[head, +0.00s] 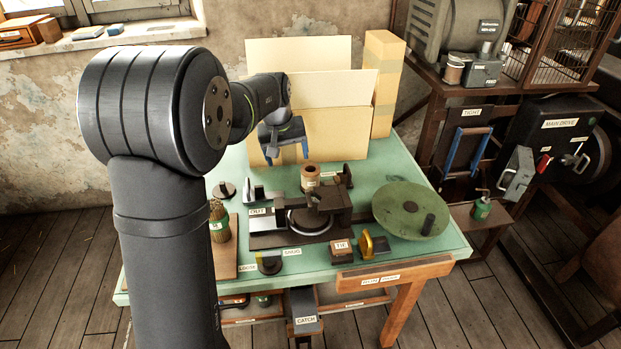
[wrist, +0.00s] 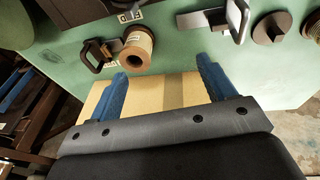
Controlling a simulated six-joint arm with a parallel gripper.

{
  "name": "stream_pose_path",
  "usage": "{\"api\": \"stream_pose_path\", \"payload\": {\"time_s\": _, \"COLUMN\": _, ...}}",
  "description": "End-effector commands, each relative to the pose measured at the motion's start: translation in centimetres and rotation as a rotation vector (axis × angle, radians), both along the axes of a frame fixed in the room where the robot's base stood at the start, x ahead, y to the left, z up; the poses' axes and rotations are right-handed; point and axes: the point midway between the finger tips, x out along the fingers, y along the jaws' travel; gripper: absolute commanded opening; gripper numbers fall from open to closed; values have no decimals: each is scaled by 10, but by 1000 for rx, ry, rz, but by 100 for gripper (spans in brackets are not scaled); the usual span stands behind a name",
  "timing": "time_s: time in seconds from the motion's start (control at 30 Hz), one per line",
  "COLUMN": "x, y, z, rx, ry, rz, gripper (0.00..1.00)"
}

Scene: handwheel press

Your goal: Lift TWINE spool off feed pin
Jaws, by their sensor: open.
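The twine spool (head: 310,177) is a small tan-brown spool standing toward the back of the green table, behind the press. It also shows in the wrist view (wrist: 138,48), with a dark hole in its end. The feed pin cannot be made out apart from the spool. My gripper (head: 287,156) is open and empty, its blue fingers above the back of the table, left of the spool in the head view. In the wrist view my gripper (wrist: 162,72) has the spool just beyond its fingertips, nearer the left finger, apart from both.
A dark bracket (wrist: 98,54) stands close beside the spool. The press with its round plate (head: 308,220) lies in front, and a green handwheel disc (head: 398,214) to the right. An open cardboard box (head: 340,132) stands behind. A bristle bundle (head: 218,215) is at left.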

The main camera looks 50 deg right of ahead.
Motion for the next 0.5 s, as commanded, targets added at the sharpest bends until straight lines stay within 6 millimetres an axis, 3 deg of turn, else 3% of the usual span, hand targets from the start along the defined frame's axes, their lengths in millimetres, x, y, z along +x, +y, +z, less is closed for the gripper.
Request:
{"api": "stream_pose_path", "payload": {"time_s": 0.23, "x": -3, "y": -2, "z": 3, "rx": -9, "ry": -16, "rz": -31, "gripper": 76}}
{"api": "stream_pose_path", "payload": {"time_s": 0.5, "x": -29, "y": -16, "z": 31, "rx": -74, "ry": -183, "rz": -347, "gripper": 76}}
